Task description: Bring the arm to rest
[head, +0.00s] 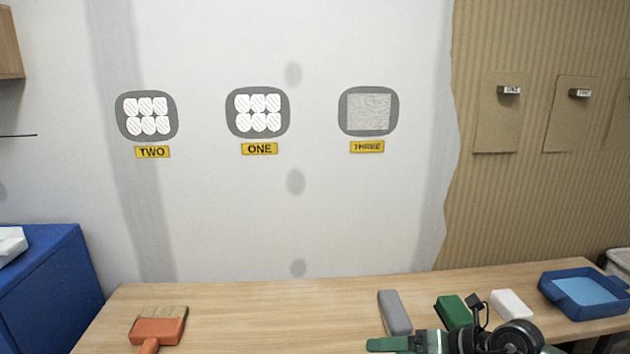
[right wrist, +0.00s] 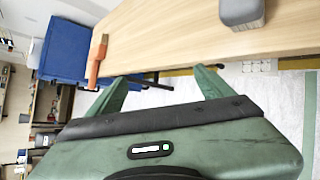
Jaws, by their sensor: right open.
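My right gripper (head: 378,345) shows at the bottom of the head view, above the front of the wooden table (head: 260,300), with its green finger toward the left. In the right wrist view its two green fingers stand wide apart with nothing between them (right wrist: 160,76). The gripper is open and empty, apart from the things on the table. My right arm's dark joint covers part of the table behind it. My left gripper is in neither view.
On the table are an orange brush (head: 158,329), a grey block (head: 394,312), a green block (head: 452,311), a white block (head: 511,304) and a blue tray (head: 560,302). A blue cabinet (head: 45,285) stands left. The wall behind bears three patches (head: 258,135). The table's middle is clear.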

